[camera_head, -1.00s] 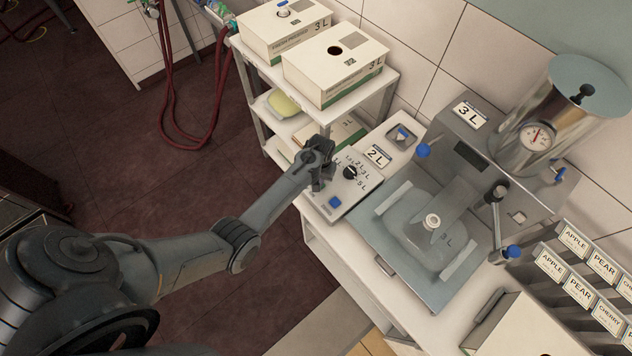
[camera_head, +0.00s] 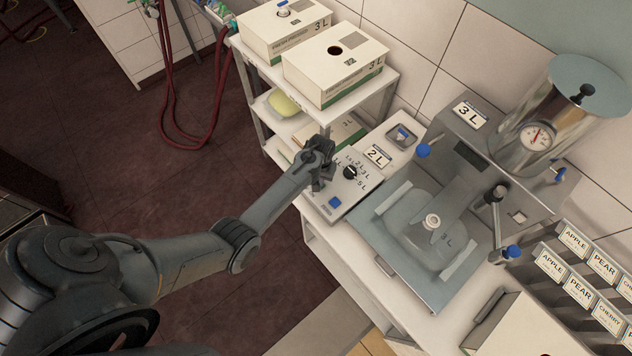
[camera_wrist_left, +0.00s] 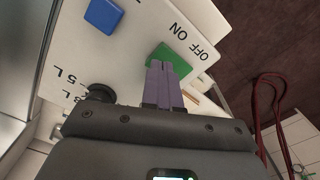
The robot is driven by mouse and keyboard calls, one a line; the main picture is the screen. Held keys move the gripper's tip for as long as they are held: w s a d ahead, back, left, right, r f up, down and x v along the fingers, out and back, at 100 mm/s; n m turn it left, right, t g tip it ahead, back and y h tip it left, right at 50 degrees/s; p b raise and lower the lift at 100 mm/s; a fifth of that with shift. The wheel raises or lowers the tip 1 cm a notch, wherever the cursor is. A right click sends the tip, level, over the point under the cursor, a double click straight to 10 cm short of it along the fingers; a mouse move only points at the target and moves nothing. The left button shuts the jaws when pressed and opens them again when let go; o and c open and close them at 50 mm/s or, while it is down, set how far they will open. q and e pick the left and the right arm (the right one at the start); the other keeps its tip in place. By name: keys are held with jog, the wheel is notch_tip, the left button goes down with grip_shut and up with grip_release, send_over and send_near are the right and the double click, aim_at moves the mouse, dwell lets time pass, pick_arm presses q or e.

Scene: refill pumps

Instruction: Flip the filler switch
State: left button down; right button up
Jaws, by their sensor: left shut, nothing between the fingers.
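The filler panel (camera_head: 353,187) is a white box with a black dial, litre marks and a blue button. In the left wrist view its green switch (camera_wrist_left: 174,58) sits beside the printed words OFF and ON. My left gripper (camera_head: 322,177) is over the left end of the panel and hides the switch in the head view. In the left wrist view, its closed fingertips (camera_wrist_left: 164,68) are at the green switch and overlap its lower edge. I cannot tell whether they touch it. The fingers hold nothing. My right gripper is not in view.
The black dial (camera_wrist_left: 100,94) and blue button (camera_wrist_left: 103,15) are close to the fingers. A steel filling machine with a tank (camera_head: 560,110) and a clear bag (camera_head: 425,225) stands right of the panel.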

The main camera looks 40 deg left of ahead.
pick_arm(q)
jog(key=shift+f+b, duration=0.7)
jog(key=shift+f, duration=0.35)
dwell(0.4)
jog(key=shift+r, duration=0.1)
notch_tip(320, 180, up, 5)
jog(key=p, duration=0.5)
jog(key=shift+p, duration=0.3)
jog(key=shift+r, duration=0.9)
